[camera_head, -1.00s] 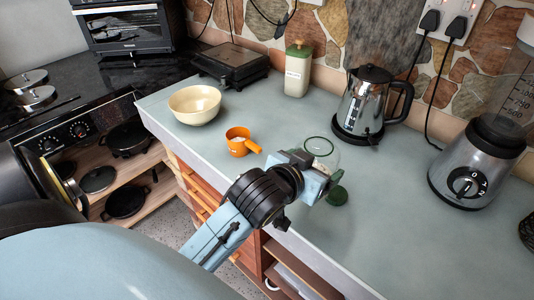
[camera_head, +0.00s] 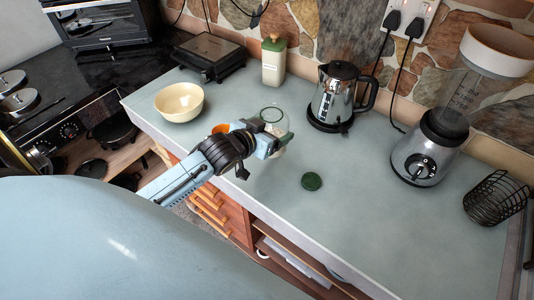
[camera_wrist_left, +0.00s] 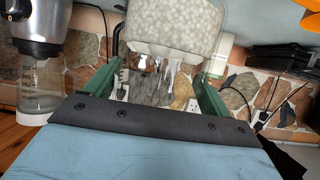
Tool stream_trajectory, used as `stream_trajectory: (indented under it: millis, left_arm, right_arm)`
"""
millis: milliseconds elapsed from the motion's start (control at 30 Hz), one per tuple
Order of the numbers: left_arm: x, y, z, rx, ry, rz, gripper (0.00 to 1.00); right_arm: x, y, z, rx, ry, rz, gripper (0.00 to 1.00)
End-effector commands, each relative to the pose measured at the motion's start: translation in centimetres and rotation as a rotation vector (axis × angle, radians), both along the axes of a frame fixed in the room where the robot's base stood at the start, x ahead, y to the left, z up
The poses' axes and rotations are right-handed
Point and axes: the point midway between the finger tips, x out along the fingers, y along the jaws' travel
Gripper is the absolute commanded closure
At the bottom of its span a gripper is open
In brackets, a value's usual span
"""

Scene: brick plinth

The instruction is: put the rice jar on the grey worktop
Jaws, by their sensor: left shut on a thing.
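The rice jar (camera_head: 275,119) is a clear glass jar with a green ring at its top and pale grains inside. It is over the grey worktop (camera_head: 390,215), in front of the kettle and to its left. My left gripper (camera_head: 262,142) is shut on it from the front left. In the left wrist view the jar (camera_wrist_left: 172,22) fills the top middle, full of pale grains, between the green fingers (camera_wrist_left: 160,75). I cannot tell whether its base touches the worktop. A round green lid (camera_head: 312,181) lies on the worktop to the right. My right gripper is out of view.
A cream bowl (camera_head: 179,102) and a partly hidden orange cup (camera_head: 220,129) stand left of the jar. Behind are a green-topped canister (camera_head: 273,63) and the kettle (camera_head: 338,97). A blender (camera_head: 425,150) and wire basket (camera_head: 495,198) stand right. The worktop's front right is clear.

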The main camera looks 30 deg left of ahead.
Motion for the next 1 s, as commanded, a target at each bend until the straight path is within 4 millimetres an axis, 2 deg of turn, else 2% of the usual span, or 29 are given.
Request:
stream_trajectory:
  millis: [100,200,400,600,1000]
  left_arm:
    - [-0.1,-0.1,-2.5,-0.002,0.003,0.000,0.61]
    - [0.0,-0.1,-4.0,-0.002,0.000,-0.001,0.61]
    - [0.0,-0.1,-5.7,-0.001,-0.002,-0.001,0.61]
    - [0.0,-0.1,-8.4,0.000,-0.001,-0.001,0.61]
    - [0.0,-0.1,-9.0,0.000,-0.003,-0.002,0.61]
  right_arm:
    - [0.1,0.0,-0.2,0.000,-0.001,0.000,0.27]
    - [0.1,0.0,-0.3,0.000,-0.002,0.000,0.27]
    - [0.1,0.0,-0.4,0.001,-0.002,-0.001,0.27]
    - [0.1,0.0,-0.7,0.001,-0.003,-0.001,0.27]
    - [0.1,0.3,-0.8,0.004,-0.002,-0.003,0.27]
